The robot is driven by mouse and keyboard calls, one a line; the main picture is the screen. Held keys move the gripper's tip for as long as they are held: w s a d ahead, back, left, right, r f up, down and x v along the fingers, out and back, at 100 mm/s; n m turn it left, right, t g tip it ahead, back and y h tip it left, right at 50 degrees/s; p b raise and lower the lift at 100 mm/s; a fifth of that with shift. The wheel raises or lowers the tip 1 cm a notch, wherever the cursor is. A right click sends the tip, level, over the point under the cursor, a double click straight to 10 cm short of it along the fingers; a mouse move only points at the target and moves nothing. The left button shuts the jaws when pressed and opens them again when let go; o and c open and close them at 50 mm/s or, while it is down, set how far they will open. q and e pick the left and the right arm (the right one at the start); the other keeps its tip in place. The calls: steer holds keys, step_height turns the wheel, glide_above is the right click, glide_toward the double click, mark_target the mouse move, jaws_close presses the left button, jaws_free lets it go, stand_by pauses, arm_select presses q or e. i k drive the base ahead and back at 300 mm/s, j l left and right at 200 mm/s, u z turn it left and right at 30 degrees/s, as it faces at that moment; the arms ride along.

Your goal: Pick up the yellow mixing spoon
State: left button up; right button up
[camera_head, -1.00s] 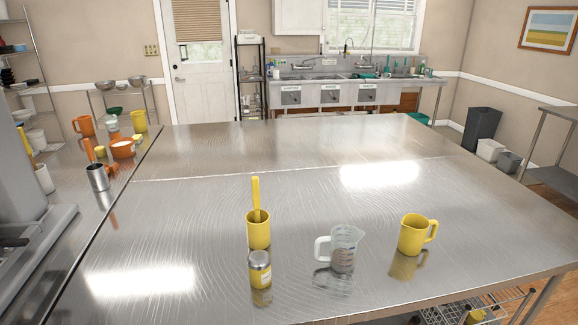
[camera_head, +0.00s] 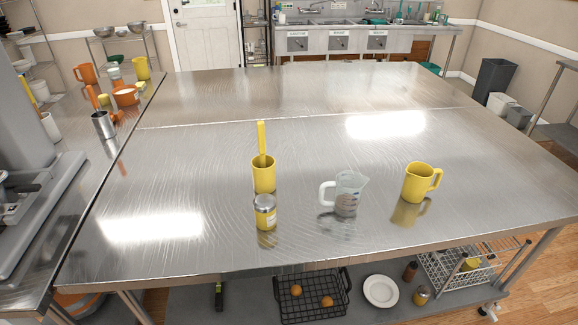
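A yellow mixing spoon (camera_head: 262,138) stands upright in a yellow cup (camera_head: 264,176) on the steel table (camera_head: 200,185). Only its handle shows above the rim; its lower end is hidden inside the cup. A small yellow jar with a grey lid (camera_head: 265,212) stands just in front of the cup. Neither of my grippers is in view.
A clear measuring jug (camera_head: 346,194) and a yellow mug (camera_head: 419,182) stand to the right of the cup. The table is clear behind them. A lower shelf holds a black basket (camera_head: 311,297) and a white plate (camera_head: 381,291). A side counter with a metal cup (camera_head: 104,124) is at left.

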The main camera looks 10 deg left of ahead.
mark_target(260, 124)
steer(key=l+u, duration=0.2)
steer(key=l, duration=0.35)
steer(key=k+l+u, duration=0.2)
steer(key=l, duration=0.3)
steer(key=l+u, duration=0.2)
steer(key=l, duration=0.3)
